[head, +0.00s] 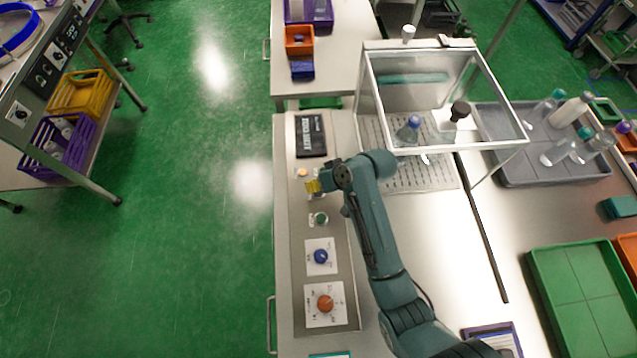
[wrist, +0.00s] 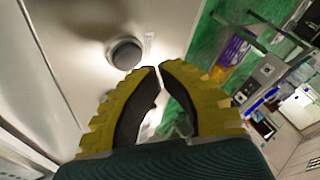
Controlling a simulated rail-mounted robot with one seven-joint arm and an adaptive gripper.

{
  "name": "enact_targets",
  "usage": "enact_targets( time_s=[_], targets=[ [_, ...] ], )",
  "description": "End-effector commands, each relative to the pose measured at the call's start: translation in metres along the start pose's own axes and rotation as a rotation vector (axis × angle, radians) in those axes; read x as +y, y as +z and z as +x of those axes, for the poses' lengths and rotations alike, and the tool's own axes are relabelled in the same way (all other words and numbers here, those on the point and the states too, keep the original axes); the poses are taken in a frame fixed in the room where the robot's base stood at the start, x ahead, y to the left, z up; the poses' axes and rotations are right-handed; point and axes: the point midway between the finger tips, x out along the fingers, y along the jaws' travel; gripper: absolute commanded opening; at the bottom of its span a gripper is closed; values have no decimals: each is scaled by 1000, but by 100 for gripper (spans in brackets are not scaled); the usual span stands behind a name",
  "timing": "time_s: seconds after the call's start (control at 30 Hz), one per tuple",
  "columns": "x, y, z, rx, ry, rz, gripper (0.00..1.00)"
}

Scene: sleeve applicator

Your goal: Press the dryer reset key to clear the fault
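The control panel (head: 343,270) runs along the left edge of the bench, with a dark display (head: 310,135) at its far end. Near the display is a small orange button (head: 302,172), and a green button (head: 320,218) lies nearer the camera. The labels are too small to read, so I cannot tell which is the reset key. My gripper (head: 313,186) is over the panel between these buttons and hides part of it. In the wrist view my gripper (wrist: 160,68) has its yellow fingertips together, holding nothing. A dark round button (wrist: 125,53) is just beyond the tips, apart from them.
A blue knob (head: 320,256) and an orange knob (head: 325,303) sit on the panel's near part. A clear framed enclosure (head: 443,146) stands to the right of the gripper. A grey tray (head: 510,178) with bottles and a green tray (head: 545,285) lie farther right.

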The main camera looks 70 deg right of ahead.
Motion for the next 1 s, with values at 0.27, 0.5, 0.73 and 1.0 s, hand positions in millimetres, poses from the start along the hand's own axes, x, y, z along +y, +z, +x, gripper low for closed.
enact_targets(
  time_s=[0.27,0.5,0.73,1.0],
  targets=[
    [0,0,0,0,0,0,0],
    [0,1,1,-1,0,0,0],
    [4,4,7,-1,0,1,0],
    [4,4,7,0,0,0,0]
  ],
)
